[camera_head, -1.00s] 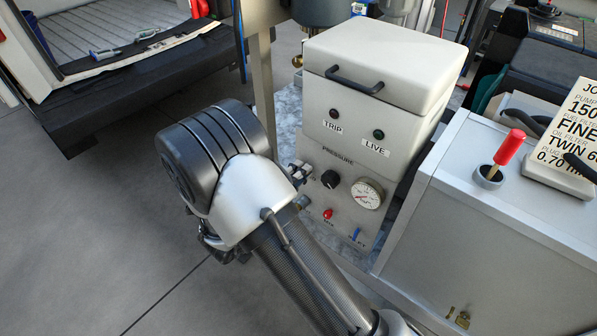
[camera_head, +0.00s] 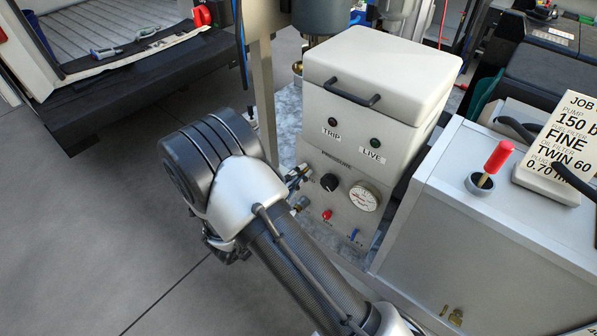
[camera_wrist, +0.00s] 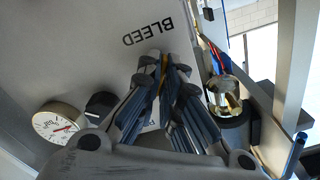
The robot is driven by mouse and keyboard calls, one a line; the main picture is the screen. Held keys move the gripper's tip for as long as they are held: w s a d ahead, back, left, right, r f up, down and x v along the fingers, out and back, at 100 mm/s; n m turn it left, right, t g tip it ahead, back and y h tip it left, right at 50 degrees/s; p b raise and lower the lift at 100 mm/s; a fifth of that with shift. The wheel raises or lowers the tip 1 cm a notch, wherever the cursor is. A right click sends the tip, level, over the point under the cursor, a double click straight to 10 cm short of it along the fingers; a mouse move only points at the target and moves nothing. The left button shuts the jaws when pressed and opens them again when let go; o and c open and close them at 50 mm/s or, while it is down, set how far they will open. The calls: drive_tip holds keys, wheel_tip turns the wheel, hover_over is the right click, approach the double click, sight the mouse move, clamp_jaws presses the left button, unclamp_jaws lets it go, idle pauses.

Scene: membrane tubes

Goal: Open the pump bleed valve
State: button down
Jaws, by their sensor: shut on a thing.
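The grey pump unit (camera_head: 378,120) stands at the centre of the head view, with a front panel carrying a black pressure knob (camera_head: 329,182), a gauge (camera_head: 364,197), a red control (camera_head: 327,215) and a small blue lever (camera_head: 354,234). In the wrist view the panel bears the label BLEED (camera_wrist: 148,31) upside down. My gripper (camera_wrist: 164,72) is at the panel below that label, its fingers closed together around a small yellowish part, which I take for the bleed valve (camera_wrist: 164,63). The fingers mostly hide it. In the head view my gripper (camera_head: 302,172) is at the panel's left edge.
A brass-coloured round fitting (camera_wrist: 224,93) is close beside the fingers in the wrist view. A metal post (camera_head: 264,95) rises behind my arm. The floor at left is clear.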

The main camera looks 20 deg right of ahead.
drive_tip(key=n+p, duration=0.2)
drive_tip(key=n, duration=0.4)
drive_tip(key=shift+n+p, duration=0.3)
drive_tip(key=shift+p, duration=0.1)
idle(0.4)
drive_tip(key=c, duration=1.8)
unclamp_jaws()
drive_tip(key=v, duration=1.2)
